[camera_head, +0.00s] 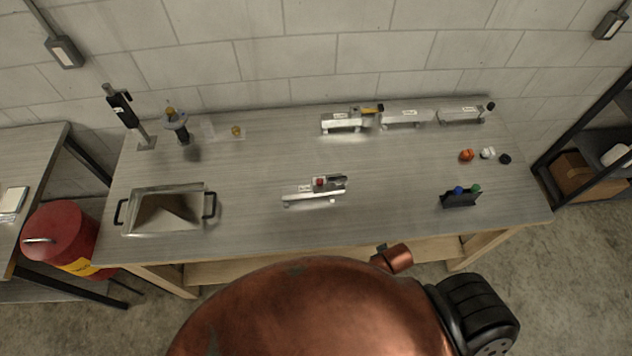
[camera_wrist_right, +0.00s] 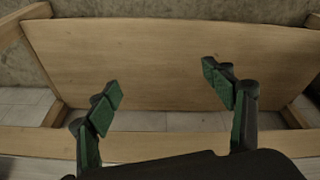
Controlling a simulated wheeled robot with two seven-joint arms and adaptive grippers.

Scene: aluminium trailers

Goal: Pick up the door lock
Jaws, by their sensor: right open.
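A small metal assembly with a red-marked block (camera_head: 330,183) on a pale bar lies at the middle of the workbench (camera_head: 250,220); it may be the door lock, but it is too small to be sure. Several similar labelled metal pieces stand along the back, including one with a yellow and black part (camera_head: 367,110). My right gripper (camera_wrist_right: 168,98) is open and empty in the right wrist view, with its green pads wide apart over a wooden board (camera_wrist_right: 170,65). No door lock shows in that view. My left gripper is not in view.
A metal tray with black handles (camera_head: 128,217) sits at the bench's left. A dark holder with blue and green tops (camera_head: 460,198) is at the right, below orange, white and black small items (camera_head: 487,153). A red canister (camera_head: 62,238) stands left of the bench. Much of the benchtop is clear.

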